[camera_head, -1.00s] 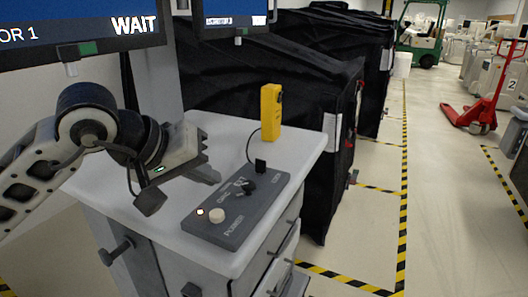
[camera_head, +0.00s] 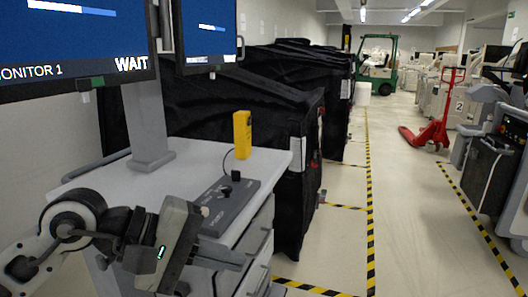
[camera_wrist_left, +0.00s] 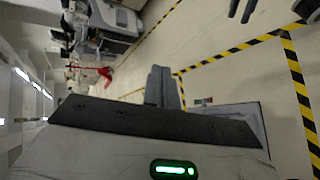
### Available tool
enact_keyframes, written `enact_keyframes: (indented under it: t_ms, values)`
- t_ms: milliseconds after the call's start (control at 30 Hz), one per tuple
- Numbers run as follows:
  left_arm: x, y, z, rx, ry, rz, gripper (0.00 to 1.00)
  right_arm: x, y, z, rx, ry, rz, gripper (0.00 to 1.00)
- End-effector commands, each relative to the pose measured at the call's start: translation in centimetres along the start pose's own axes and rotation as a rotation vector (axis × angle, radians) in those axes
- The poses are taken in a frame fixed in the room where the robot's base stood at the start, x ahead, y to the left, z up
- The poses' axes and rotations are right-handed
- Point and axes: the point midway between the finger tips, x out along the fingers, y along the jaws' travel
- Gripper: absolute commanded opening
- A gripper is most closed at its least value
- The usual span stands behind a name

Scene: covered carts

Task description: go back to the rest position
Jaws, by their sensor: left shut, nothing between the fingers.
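My left gripper (camera_head: 222,258) is low in the head view, in front of the grey cart (camera_head: 196,160) and below its top. Its fingers are together and hold nothing. In the left wrist view the two fingers (camera_wrist_left: 162,88) lie side by side over the floor. The grey control panel (camera_head: 238,197) with its knobs lies on the cart top, partly hidden by the gripper's body.
A yellow device (camera_head: 242,134) stands on the cart top. Two monitors (camera_head: 70,45) hang above, one reading WAIT. Black covered carts (camera_head: 230,108) stand behind. A red pallet jack (camera_head: 436,132) and green forklift (camera_head: 378,68) are farther off. Taped floor (camera_head: 400,215) is clear at right.

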Motion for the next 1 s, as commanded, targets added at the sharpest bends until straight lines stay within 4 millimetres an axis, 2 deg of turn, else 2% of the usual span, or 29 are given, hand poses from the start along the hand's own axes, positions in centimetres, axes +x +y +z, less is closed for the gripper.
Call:
enact_keyframes:
  t_ms: [33, 167, 267, 333, 400, 467, 533, 567, 600, 667, 700, 800, 900, 1000]
  values:
    - [0.8, 0.0, 1.2, -0.116, -0.074, 0.057, 0.00, 0.0, 0.0, 0.1, 0.000, -0.002, 0.000, 0.36]
    - [1.9, 1.0, 4.1, -0.510, -0.295, 0.230, 0.00, -0.1, 0.0, 0.3, -0.001, -0.006, 0.001, 0.36]
    - [1.7, 2.1, 5.1, -0.965, -0.527, 0.391, 0.00, -0.1, 0.0, 0.4, -0.002, -0.008, 0.002, 0.36]
    - [1.0, 2.3, 4.2, -1.370, -0.720, 0.519, 0.00, -0.1, 0.0, 0.6, -0.003, -0.012, 0.003, 0.36]
    - [0.3, 1.2, 2.0, -1.796, -0.917, 0.646, 0.00, -0.1, 0.1, 0.8, -0.005, -0.017, 0.004, 0.36]
    - [-0.1, -1.1, -0.5, -2.161, -1.088, 0.758, 0.00, 0.0, 0.1, 1.0, -0.006, -0.021, 0.005, 0.36]
    - [0.1, -5.6, -3.1, -2.580, -1.292, 0.900, 0.00, 0.0, 0.1, 1.1, -0.007, -0.023, 0.006, 0.36]
    - [0.3, -7.8, -4.0, 2.618, 1.316, -0.921, 0.00, 0.0, 0.1, 1.1, -0.008, -0.023, 0.006, 0.36]
    - [0.7, -10.7, -4.7, 2.416, 1.222, -0.864, 0.00, 0.0, 0.1, 1.1, -0.009, -0.024, 0.006, 0.36]
    - [1.4, -15.2, -5.1, 2.134, 1.099, -0.794, 0.00, 0.0, 0.1, 1.1, -0.010, -0.024, 0.007, 0.36]
    - [1.9, -18.1, -4.9, 1.959, 1.026, -0.756, 0.00, 0.0, 0.1, 1.2, -0.010, -0.024, 0.007, 0.36]
    - [3.2, -24.5, -3.4, 1.583, 0.874, -0.685, 0.00, 0.0, 0.1, 1.2, -0.011, -0.025, 0.007, 0.36]
    - [4.2, -29.1, -1.2, 1.302, 0.768, -0.639, 0.00, 0.1, 0.1, 1.3, -0.013, -0.027, 0.007, 0.36]
    - [4.8, -31.8, 0.6, 1.124, 0.702, -0.613, 0.00, 0.1, 0.2, 1.4, -0.014, -0.028, 0.007, 0.36]
